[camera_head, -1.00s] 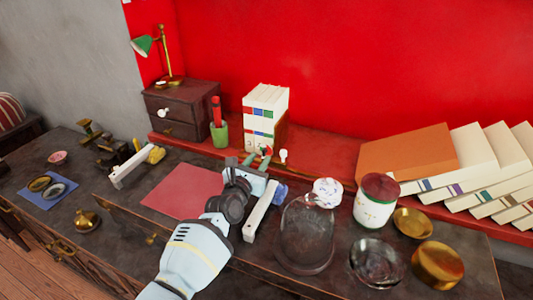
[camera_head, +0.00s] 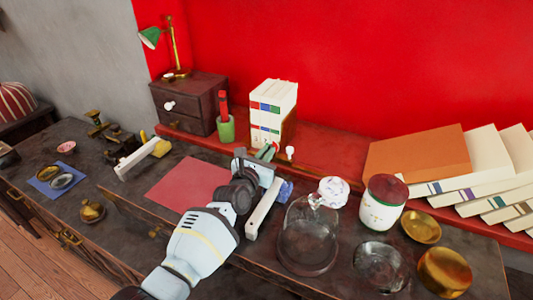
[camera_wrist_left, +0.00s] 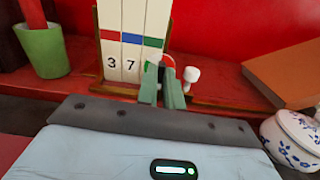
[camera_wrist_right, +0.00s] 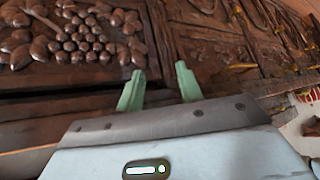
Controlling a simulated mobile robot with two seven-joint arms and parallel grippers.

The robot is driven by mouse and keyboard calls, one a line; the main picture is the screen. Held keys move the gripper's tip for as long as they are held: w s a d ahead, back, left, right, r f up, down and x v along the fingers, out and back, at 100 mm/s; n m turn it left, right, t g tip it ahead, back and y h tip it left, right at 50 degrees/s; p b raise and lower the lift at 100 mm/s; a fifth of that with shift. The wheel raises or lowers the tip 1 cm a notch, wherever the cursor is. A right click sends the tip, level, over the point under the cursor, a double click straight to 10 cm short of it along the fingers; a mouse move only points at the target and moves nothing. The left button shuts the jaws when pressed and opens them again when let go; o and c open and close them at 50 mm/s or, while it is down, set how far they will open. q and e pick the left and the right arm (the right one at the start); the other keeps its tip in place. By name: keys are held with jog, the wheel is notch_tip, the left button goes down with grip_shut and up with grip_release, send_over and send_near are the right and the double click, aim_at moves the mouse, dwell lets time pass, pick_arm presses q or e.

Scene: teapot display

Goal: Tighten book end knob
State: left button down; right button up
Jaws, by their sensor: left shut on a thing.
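The book end (camera_head: 288,134) is a wooden holder with white books (camera_head: 273,105) in it, on the red ledge against the wall. My left gripper (camera_head: 268,152) is in front of it, with its green fingers close together. In the left wrist view the fingers (camera_wrist_left: 165,84) are shut on a small knob (camera_wrist_left: 168,62) with red and white on it, mostly hidden by them. A second, white knob (camera_wrist_left: 191,77) stands free just right of the fingers. My right gripper (camera_wrist_right: 158,85) is open and empty in front of a carved wooden panel.
A green cup (camera_head: 226,128) and dark drawer box (camera_head: 190,103) stand left of the books. A glass dome (camera_head: 308,240), a lidded jar (camera_head: 383,203) and brass dishes (camera_head: 420,228) stand right of my left arm. A red mat (camera_head: 187,184) lies left of it.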

pick_arm(q)
jog(key=shift+f+m+b, duration=0.1)
jog(key=shift+m+b, duration=0.25)
jog(key=shift+m, duration=0.55)
jog(key=shift+m+b, duration=0.3)
jog(key=shift+m, duration=1.7)
jog(key=c, duration=1.5)
grip_release()
jog(key=shift+c, duration=0.2)
jog(key=shift+s, duration=0.1)
